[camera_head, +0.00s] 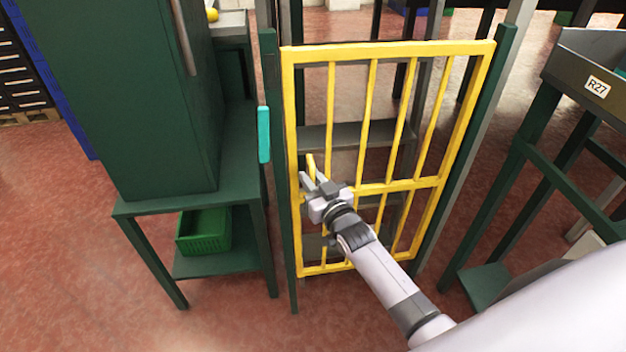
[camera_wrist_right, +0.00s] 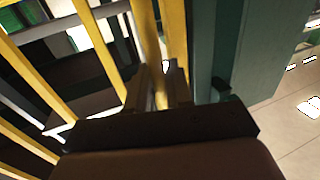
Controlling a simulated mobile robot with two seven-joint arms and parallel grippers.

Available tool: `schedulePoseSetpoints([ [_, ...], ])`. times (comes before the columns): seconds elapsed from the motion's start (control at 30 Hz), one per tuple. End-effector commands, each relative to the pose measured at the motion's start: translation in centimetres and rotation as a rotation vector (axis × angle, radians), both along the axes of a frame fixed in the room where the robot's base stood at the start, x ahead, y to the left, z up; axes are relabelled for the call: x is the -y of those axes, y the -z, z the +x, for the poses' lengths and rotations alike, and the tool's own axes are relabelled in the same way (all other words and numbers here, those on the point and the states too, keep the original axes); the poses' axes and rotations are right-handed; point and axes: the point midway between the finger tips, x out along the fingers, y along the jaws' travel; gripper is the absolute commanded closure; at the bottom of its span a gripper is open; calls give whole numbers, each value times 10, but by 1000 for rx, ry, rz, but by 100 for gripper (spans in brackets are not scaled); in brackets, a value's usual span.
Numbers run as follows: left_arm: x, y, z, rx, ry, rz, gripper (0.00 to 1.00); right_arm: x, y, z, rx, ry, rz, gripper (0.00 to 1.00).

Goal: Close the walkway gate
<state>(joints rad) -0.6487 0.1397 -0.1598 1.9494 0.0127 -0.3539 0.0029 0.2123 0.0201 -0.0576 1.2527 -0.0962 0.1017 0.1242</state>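The yellow barred walkway gate (camera_head: 390,187) stands between a left green post (camera_head: 281,180) and a right green post (camera_head: 463,150). It looks roughly in line with both posts, its left edge close beside the left post. I cannot tell whether it touches or is latched. My right gripper (camera_head: 308,181) is at the gate's left side, about mid-height, with its fingers around a yellow upright handle (camera_head: 311,163). In the right wrist view, my right gripper (camera_wrist_right: 163,88) has the yellow handle between its two fingers. My left gripper is not in view.
A dark green cabinet (camera_head: 135,90) on a stand is left of the gate, with a green crate (camera_head: 204,232) on its lower shelf. A teal block (camera_head: 263,134) is beside the left post. A bin labelled R27 (camera_head: 590,70) stands right. The red floor in front is clear.

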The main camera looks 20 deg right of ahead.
Motion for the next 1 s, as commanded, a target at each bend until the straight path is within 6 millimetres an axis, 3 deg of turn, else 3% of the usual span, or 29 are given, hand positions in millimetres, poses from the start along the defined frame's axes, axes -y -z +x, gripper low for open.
schedulePoseSetpoints([
  [0.43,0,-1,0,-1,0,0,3,1,-3,-4,5,0,0,65],
  [1.0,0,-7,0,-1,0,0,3,3,-4,-65,7,-2,0,65],
])
